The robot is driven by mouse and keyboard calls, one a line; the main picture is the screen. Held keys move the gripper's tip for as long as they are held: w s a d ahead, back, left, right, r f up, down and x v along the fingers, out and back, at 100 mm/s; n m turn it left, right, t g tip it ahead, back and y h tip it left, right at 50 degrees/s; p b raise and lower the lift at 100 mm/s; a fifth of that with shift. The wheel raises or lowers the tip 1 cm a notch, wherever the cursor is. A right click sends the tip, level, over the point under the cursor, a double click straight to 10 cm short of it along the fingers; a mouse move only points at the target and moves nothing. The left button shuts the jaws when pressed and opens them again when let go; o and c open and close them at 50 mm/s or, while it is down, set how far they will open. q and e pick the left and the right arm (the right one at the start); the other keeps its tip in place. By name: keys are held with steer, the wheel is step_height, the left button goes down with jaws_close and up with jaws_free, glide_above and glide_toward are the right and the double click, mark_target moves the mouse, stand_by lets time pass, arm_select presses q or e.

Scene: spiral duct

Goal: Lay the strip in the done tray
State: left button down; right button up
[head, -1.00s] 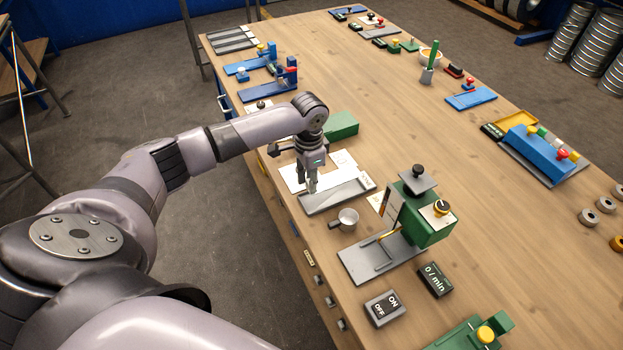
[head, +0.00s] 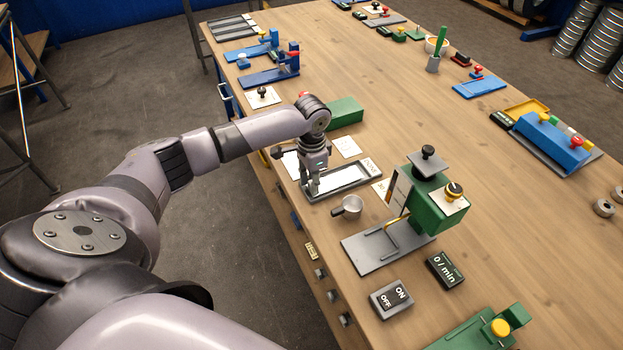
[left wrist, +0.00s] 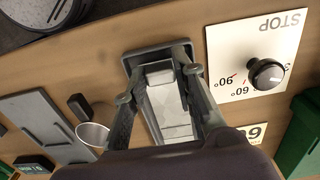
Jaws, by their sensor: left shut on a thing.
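The done tray (head: 352,185) is a shallow grey tray with a raised rim, labelled DONE, near the table's left edge in the head view. My left gripper (head: 313,190) points down over its near left end, fingers close to the tray. In the left wrist view my left gripper (left wrist: 159,84) has its two fingers on either side of a pale grey strip (left wrist: 160,76). The strip lines up lengthwise with the tray (left wrist: 133,62). I cannot tell whether the strip touches the tray floor. The head view hides most of the strip behind the fingers. My right gripper is out of view.
A small grey cup (head: 348,207) stands just in front of the tray. A green machine (head: 432,208) on a grey base is to the right. A green block (head: 346,111) lies behind my gripper. A card with a black knob (left wrist: 266,73) is beside the tray in the left wrist view.

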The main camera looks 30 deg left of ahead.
arm_select(q)
steer(key=c, duration=1.2)
jaws_free()
steer(key=shift+o, duration=0.4)
steer(key=o, duration=0.4)
steer(key=shift+o, duration=0.2)
step_height(320, 180, up, 7)
steer(key=p, duration=0.8)
steer(key=shift+r, duration=0.1)
